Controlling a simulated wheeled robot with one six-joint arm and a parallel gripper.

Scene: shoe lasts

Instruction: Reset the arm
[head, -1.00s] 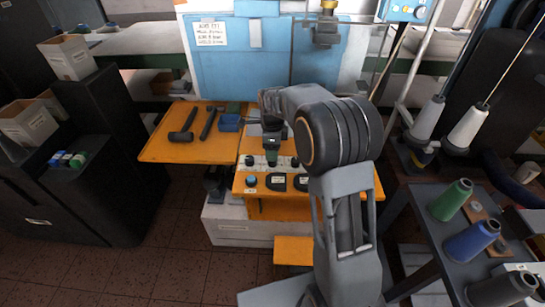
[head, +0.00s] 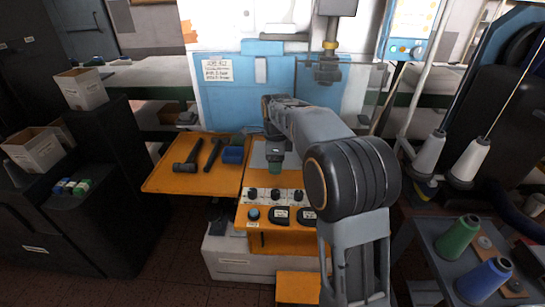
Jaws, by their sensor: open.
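My arm reaches from the lower right over the orange workbench. Its end, my gripper (head: 276,160), points down over the back of the bench's control panel (head: 274,194). It looks empty. The fingertips are small and dark here, and the wrist partly covers them. A greenish part shows at the gripper's lower end, and I cannot tell whether it belongs to the gripper or stands behind it.
A blue machine panel (head: 225,92) stands behind. Green (head: 457,238) and blue (head: 485,280) thread cones stand on a grey cart at right. Black cabinets (head: 95,220) stand at left.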

